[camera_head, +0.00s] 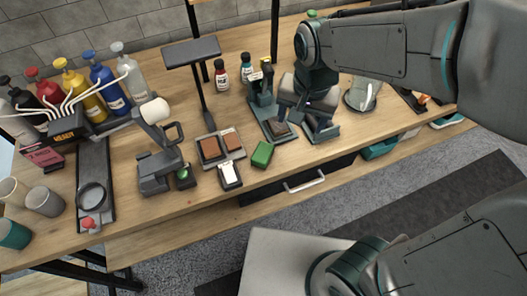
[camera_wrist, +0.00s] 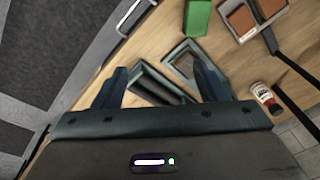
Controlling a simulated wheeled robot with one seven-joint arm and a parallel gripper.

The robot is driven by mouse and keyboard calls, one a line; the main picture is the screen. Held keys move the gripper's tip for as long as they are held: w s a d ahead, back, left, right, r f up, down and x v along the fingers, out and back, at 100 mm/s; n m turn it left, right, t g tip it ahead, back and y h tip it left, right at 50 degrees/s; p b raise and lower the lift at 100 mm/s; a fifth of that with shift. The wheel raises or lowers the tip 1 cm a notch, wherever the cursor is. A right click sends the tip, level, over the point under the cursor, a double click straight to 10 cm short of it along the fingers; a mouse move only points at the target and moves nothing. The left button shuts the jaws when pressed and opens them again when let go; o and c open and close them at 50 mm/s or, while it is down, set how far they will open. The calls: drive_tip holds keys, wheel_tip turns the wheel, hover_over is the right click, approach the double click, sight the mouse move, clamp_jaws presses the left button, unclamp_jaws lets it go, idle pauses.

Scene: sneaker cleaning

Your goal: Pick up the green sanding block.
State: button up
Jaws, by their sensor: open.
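The green sanding block (camera_head: 262,154) lies on the wooden table near its front edge, left of and nearer the front than my gripper in the head view. In the wrist view the green block (camera_wrist: 197,17) is at the top edge, partly cut off, beyond my fingertips. My gripper (camera_wrist: 162,78) is open, its two fingers spread wide with nothing held between them. In the head view my gripper (camera_head: 305,98) hangs over the teal tool area, and its fingertips are hard to make out there.
A tray with brown blocks (camera_head: 221,147) and a white-topped block (camera_head: 230,175) sit left of the green block. A dark-framed teal stand (camera_head: 272,127) is just behind it. A lamp post (camera_head: 202,95) rises behind the tray. Bare wood surrounds the green block's right side.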

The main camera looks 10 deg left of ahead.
drive_tip(key=a+f, duration=0.3)
drive_tip(key=a, duration=0.6)
drive_tip(key=m+h+b, duration=0.1)
hover_over(263, 152)
drive_tip(key=f, duration=0.9)
drive_tip(key=shift+s+a, duration=0.15)
drive_tip(key=shift+a, duration=0.15)
drive_tip(key=f, duration=0.3)
drive_tip(key=f+b, duration=0.1)
drive_tip(key=f, duration=0.1)
drive_tip(key=shift+d, duration=0.25)
drive_tip(key=c, duration=1.2)
drive_tip(key=shift+o, duration=0.2)
